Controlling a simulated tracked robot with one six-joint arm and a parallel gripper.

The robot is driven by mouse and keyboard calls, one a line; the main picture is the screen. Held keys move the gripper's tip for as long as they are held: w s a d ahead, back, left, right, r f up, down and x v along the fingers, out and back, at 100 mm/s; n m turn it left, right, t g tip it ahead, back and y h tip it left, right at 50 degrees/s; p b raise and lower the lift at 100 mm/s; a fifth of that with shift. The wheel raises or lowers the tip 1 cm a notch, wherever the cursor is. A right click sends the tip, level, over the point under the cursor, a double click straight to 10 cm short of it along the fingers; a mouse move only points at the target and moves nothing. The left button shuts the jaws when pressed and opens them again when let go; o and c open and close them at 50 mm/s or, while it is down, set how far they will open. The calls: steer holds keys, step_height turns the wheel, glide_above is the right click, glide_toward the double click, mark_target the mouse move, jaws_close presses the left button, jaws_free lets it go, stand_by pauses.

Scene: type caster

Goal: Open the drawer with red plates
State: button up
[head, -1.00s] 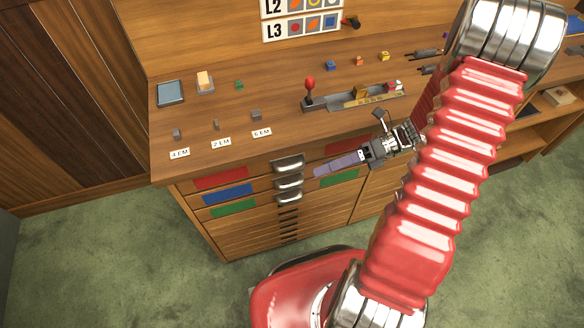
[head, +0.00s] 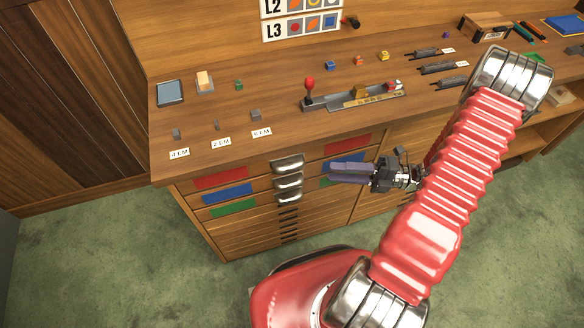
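The drawer with red plates is the top drawer of the wooden cabinet, and it looks closed. Its left red plate (head: 221,178) and right red plate (head: 348,144) flank a metal cup handle (head: 288,163). My gripper (head: 332,174) is in front of the cabinet, to the right of the handles and apart from them. Its dark fingers point left and cover part of the plates on the right side. The fingers overlap in this view, so their gap cannot be judged. Nothing is seen held.
Drawers with blue plates (head: 227,194) and green plates (head: 233,208) lie directly below, with similar handles. The desk top (head: 200,112) above bears small blocks, a tray with a red-knobbed lever (head: 309,88) and tools. Green carpet (head: 130,250) is clear at the front left.

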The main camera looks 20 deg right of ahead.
mark_target(295, 170)
steer(key=x, duration=1.4)
steer(key=shift+s, duration=0.1)
jaws_close()
steer(key=shift+d+f, duration=0.1)
steer(key=shift+d, duration=0.05)
stand_by(0.5)
